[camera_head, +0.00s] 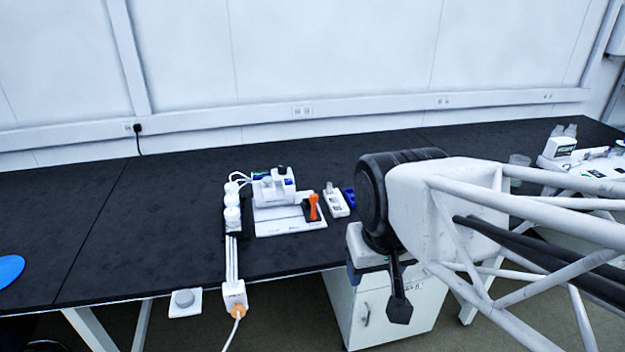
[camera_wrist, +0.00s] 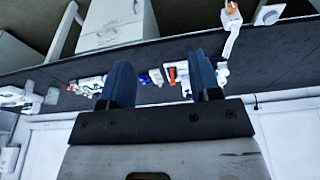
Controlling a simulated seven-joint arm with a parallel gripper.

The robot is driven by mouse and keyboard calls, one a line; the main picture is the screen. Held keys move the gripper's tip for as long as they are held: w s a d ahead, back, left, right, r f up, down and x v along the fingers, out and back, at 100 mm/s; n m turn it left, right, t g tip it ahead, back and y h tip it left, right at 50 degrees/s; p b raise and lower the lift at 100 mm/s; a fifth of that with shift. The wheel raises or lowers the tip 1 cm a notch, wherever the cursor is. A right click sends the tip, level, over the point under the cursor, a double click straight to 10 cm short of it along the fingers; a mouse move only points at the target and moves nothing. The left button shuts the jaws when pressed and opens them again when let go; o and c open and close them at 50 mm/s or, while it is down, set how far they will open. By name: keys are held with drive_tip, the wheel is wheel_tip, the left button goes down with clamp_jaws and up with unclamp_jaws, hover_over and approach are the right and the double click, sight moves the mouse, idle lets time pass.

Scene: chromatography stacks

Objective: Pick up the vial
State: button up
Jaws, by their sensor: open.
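I cannot pick out the vial for certain in either view. A small white holder (camera_head: 337,206) on the black bench has a small upright piece at its back, too small to identify. A blue rack (camera_head: 349,196) stands just right of it, partly hidden by my arm. My gripper (camera_wrist: 160,60) shows in the wrist view with its two blue-grey fingers apart and nothing between them. It is apart from the bench items, which appear small and beyond the fingers. In the head view my wrist hides most of the gripper.
A white device (camera_head: 273,188) on a white base with an orange-handled tool (camera_head: 313,206) stands left of the holder. A white power strip (camera_head: 232,255) hangs over the front edge. A white cabinet (camera_head: 345,310) stands below. The bench's left part (camera_head: 130,215) is mostly clear.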

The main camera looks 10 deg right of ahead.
drive_tip(key=w+d+r+m, duration=0.1)
drive_tip(key=w+r+m, duration=0.1)
drive_tip(key=w, duration=0.7)
drive_tip(key=w+d+r+m, duration=0.1)
drive_tip(key=w+r+m, duration=0.1)
drive_tip(key=w, duration=0.7)
drive_tip(key=m+g, duration=0.3)
drive_tip(key=m, duration=1.1)
hover_over(330, 183)
drive_tip(key=f, duration=2.8)
drive_tip(key=shift+s+a+f, duration=0.1)
drive_tip(key=shift+s+f, duration=0.1)
drive_tip(key=shift+f, duration=0.05)
drive_tip(key=shift+w+f, duration=0.1)
drive_tip(key=shift+f, duration=0.05)
drive_tip(key=shift+f, duration=1.3)
